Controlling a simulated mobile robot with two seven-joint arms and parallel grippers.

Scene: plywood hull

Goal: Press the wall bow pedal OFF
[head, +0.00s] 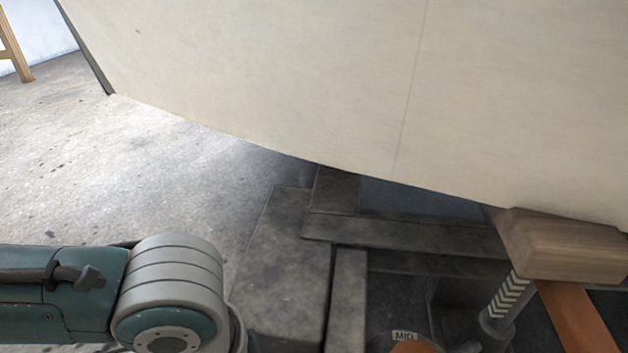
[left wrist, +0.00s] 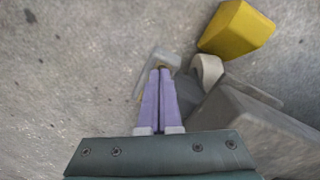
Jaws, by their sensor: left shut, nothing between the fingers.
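In the left wrist view my left gripper (left wrist: 161,72) points down towards the concrete floor, its purple fingers shut together and empty. A light grey bent piece (left wrist: 163,58) lies just beyond the fingertips, partly hidden by them; I cannot tell whether they touch. Right of it are a pale rounded piece (left wrist: 207,69) and a yellow block (left wrist: 237,28). No lettering shows on these, so I cannot tell which part is the wall bow pedal. In the head view only my left arm shows, at lower left; its gripper is out of sight. My right gripper is in neither view.
The pale plywood hull (head: 300,70) overhangs the top of the head view. Open concrete floor (head: 130,165) lies left.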

